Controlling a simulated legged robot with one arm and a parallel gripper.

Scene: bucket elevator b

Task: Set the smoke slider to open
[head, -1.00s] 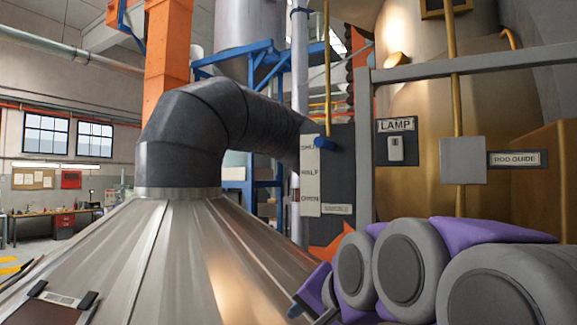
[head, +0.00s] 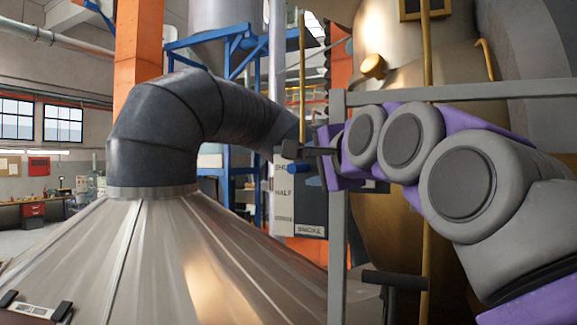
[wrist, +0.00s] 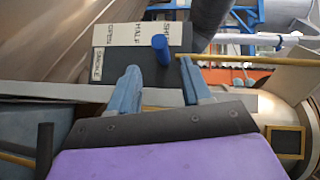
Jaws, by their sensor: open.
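The smoke slider is a blue knob (head: 299,168) on a dark panel with a white label strip (head: 284,195) reading SHUT, HALF and a lowest, blurred word. The knob sits level with SHUT at the top. A SMOKE plate (head: 310,230) is at the panel's bottom. In the wrist view the blue knob (wrist: 161,48) points towards me, at the SHUT end of the strip (wrist: 138,35). My gripper (wrist: 159,68) is open and empty. Its two blue-grey fingers lie left and right of the knob in the picture, apparently short of it. In the head view my gripper (head: 292,152) is just above the knob, partly dark.
A grey rail frame (head: 338,240) stands beside the panel, with my arm reaching across it. A yellow rod (head: 302,70) runs up from the panel. A ribbed metal hood (head: 190,250) with a black duct (head: 160,125) fills the left. A brass vessel (head: 390,50) stands behind.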

